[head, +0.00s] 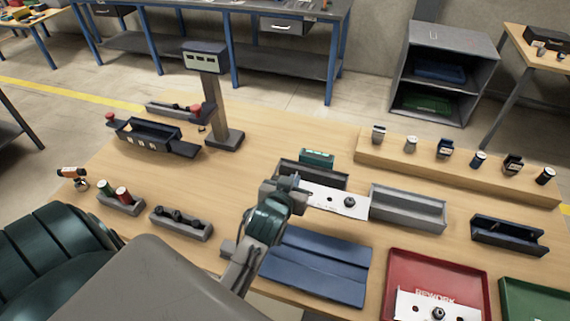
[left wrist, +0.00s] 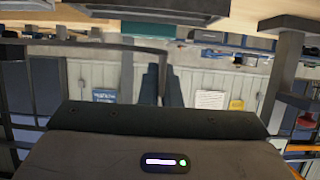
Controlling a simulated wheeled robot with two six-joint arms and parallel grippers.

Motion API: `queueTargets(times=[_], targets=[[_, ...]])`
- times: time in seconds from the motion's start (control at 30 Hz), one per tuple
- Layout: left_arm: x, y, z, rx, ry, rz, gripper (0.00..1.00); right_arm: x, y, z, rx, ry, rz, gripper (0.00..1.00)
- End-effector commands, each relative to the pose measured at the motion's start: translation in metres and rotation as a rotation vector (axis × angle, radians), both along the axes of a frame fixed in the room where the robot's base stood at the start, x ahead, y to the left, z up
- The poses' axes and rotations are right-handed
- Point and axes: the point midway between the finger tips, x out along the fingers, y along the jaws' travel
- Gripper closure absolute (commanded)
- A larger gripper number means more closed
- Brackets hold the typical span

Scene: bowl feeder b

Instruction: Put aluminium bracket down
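A pale, flat aluminium bracket (head: 335,199) with a dark round knob shows in the middle of the table in the head view, between a dark tray and a grey bin. A similar pale plate with a knob (head: 438,312) lies in the red REWORK tray (head: 394,277). My left gripper (head: 291,184) is at the left end of the middle bracket; I cannot tell whether it touches it. In the left wrist view its two dark fingers (left wrist: 161,85) are close together with a narrow gap, and no bracket is clear between them. My right gripper is out of view.
A dark tray (head: 296,169) and green box (head: 317,157) stand behind the bracket, a grey bin (head: 408,211) right of it. A blue tray (head: 315,268) lies in front. A wooden riser (head: 455,176) holds several small parts. A post with a display (head: 205,58) stands at back left.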

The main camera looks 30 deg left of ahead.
Motion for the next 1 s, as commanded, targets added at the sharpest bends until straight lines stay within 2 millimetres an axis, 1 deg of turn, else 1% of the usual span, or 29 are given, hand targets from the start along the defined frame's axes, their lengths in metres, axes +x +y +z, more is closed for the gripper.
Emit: queueTargets(times=[0.03,0.2,0.37,0.5,0.63,0.77,0.83,1.0], targets=[[0.008,0.008,-0.003,0.007,-0.003,-0.003,1.00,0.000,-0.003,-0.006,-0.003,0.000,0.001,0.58],[0.030,0.034,-0.006,0.008,-0.003,-0.002,1.00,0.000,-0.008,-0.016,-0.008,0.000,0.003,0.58],[0.052,0.059,-0.009,0.006,-0.003,0.000,1.00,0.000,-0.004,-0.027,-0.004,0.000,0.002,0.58],[0.069,0.078,-0.011,0.004,-0.001,0.001,1.00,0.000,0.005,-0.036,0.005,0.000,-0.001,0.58],[0.077,0.087,-0.012,0.001,0.000,0.000,1.00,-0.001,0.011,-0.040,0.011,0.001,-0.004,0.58],[0.081,0.091,-0.012,-0.001,-0.001,-0.001,1.00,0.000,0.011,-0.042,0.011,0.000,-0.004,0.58],[0.085,0.097,-0.012,0.002,-0.002,0.001,1.00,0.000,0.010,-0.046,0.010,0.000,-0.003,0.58],[0.084,0.095,-0.035,-0.001,0.000,-0.001,1.00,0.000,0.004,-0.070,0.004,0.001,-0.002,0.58]])
